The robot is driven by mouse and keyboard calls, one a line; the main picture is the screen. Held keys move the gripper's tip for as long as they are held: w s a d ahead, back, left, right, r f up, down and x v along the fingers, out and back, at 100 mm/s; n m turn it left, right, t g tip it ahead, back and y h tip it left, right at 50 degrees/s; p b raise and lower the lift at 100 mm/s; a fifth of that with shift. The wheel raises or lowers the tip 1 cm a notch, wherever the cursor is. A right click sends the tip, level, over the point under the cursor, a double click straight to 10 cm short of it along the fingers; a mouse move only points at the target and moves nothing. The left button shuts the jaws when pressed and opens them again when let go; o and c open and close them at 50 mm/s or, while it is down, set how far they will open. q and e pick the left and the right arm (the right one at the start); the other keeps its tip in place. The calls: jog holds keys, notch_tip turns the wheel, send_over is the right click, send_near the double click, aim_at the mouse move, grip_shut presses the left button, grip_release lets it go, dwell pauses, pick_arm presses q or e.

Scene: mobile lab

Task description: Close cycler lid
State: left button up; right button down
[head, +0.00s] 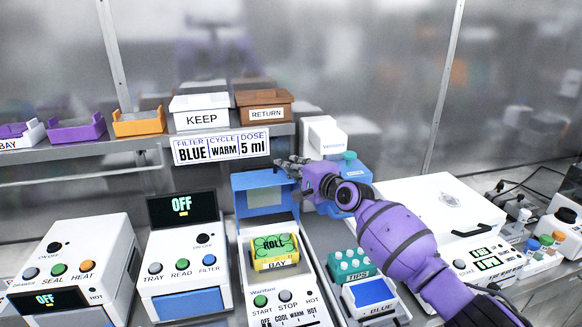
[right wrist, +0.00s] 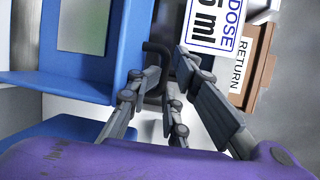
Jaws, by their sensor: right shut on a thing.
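The cycler (head: 288,298) is a white box with START, STOP and HOT controls at the front centre. Its blue lid (head: 256,182) stands open and upright at the back of the box. In the right wrist view, the blue lid (right wrist: 125,55) runs down the left side with a black bent handle (right wrist: 157,48) at its edge. My purple right gripper (head: 285,166) is at the lid's upper right corner. Its grey fingers (right wrist: 165,72) are shut on the handle, partly hiding it. My left gripper is not in view.
A yellow rack (head: 275,264) with green rolls sits in the open cycler bay. A teal TIPS rack (head: 350,265) and a blue tray (head: 371,293) stand to the right under my arm. A sign (head: 221,147) and the RETURN bin (head: 264,108) are behind the lid.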

jog(key=shift+s+a+r+t, duration=0.15)
jog(key=shift+a+r+t, duration=0.15)
jog(key=shift+r, duration=0.3)
jog(key=shift+s+d+f+y+b, duration=0.1)
jog(key=shift+s+d+y+b, duration=0.05)
jog(key=shift+s+y+b, duration=0.2)
jog(key=c, duration=2.3)
grip_release()
jog(key=shift+n, duration=0.3)
jog(key=shift+o, duration=0.7)
jog(key=shift+s+a, duration=0.1)
jog(key=shift+a, duration=0.1)
jog(key=shift+d+f, duration=0.3)
jog(key=shift+f, duration=0.05)
jog(key=v, duration=1.1)
jog(key=shift+s+d, duration=0.25)
jog(key=shift+s, duration=0.05)
